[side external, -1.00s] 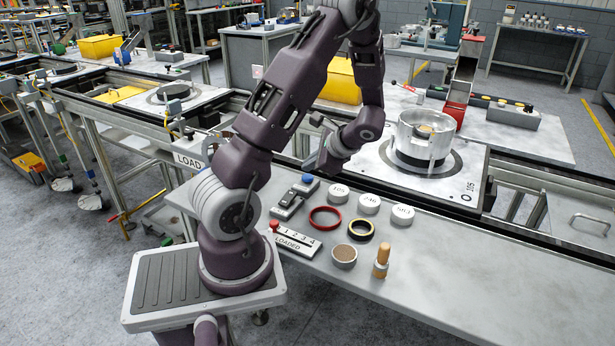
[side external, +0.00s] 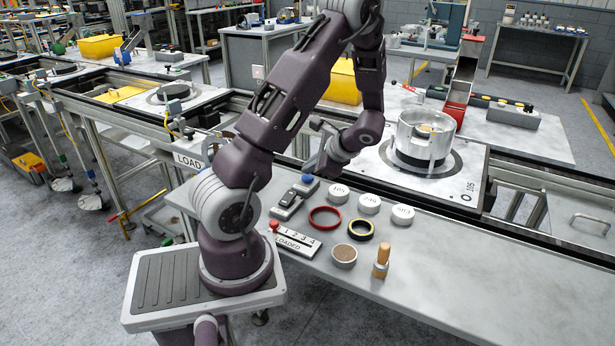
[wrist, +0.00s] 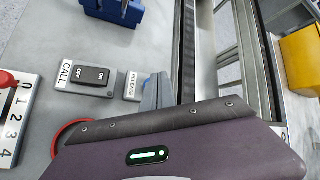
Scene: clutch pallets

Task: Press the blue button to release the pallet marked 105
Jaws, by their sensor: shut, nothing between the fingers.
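The blue button (side external: 308,179) sits at the back end of a small control panel on the grey bench, beside the black rocker switch. My gripper (side external: 320,173) is shut and empty, pointing down just right of the button and close to it; I cannot tell if they touch. In the wrist view my fingers (wrist: 158,92) are beside the RELEASE label (wrist: 132,86), and the button itself seems hidden behind them. The pallet marked 105 (side external: 467,187) lies on the conveyor behind the bench and carries a metal pot (side external: 425,140).
A CALL rocker switch (wrist: 92,76) is close by. The bench's right part is clear.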

